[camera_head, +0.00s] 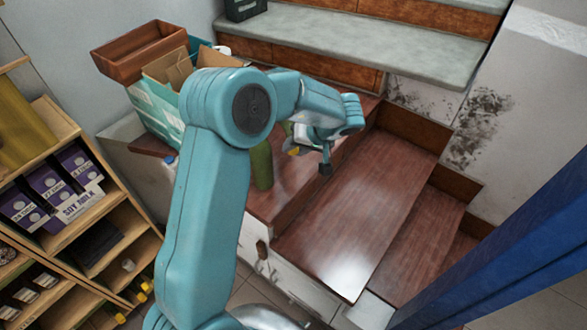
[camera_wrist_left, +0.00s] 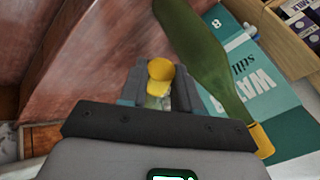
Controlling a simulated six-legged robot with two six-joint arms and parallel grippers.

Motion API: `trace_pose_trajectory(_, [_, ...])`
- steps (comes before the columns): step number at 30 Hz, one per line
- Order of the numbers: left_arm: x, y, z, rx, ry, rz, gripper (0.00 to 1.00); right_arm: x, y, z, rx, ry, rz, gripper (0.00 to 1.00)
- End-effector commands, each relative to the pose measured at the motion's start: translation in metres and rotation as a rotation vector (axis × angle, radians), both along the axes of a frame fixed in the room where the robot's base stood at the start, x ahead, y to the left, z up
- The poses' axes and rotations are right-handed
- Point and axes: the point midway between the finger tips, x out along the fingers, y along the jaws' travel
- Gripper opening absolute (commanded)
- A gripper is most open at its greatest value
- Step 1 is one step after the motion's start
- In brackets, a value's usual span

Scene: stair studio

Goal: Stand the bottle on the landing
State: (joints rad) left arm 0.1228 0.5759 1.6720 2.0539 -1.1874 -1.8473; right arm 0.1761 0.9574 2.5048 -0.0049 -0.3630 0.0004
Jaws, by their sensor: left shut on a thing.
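My left gripper (camera_head: 308,153) is over the reddish-brown wooden landing (camera_head: 290,185) and shut on a yellow-capped thing (camera_wrist_left: 160,72). In the left wrist view, a pale neck shows below this cap between the dark fingers; the rest is hidden, so I cannot tell whether it is a whole bottle. A green bottle (camera_head: 262,168) stands left of the gripper, apart from it, its upper part hidden by my arm. In the left wrist view, a green bottle (camera_wrist_left: 205,55) with a yellow cap appears right of the fingers. My right gripper is not in view.
A teal-and-white water carton (camera_head: 158,112) and a brown wooden box (camera_head: 140,46) stand behind the arm. A shelf (camera_head: 75,215) with soy milk cartons is at left. Wooden steps (camera_head: 350,230) drop to the right; grey stairs (camera_head: 380,45) rise behind. A blue post (camera_head: 500,250) is at right.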

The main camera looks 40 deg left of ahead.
Motion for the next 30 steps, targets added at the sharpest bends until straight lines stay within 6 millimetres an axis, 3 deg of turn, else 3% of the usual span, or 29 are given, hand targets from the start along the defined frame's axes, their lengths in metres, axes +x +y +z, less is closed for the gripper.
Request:
trace_pose_trajectory(3, [0.001, 0.001, -0.033, 0.003, 0.000, -0.001, 0.00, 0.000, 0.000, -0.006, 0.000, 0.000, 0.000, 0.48])
trace_pose_trajectory(9, [0.002, 0.002, -0.071, 0.003, -0.002, -0.002, 0.00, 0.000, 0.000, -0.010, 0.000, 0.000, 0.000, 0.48])
trace_pose_trajectory(17, [0.002, 0.002, -0.090, 0.004, -0.004, -0.002, 0.00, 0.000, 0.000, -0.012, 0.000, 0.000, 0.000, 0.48])
trace_pose_trajectory(24, [0.002, 0.002, -0.123, 0.003, -0.003, -0.002, 0.00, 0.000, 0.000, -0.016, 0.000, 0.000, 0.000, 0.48])
trace_pose_trajectory(30, [0.002, 0.002, -0.124, 0.004, -0.006, -0.002, 0.00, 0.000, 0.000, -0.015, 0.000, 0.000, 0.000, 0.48])
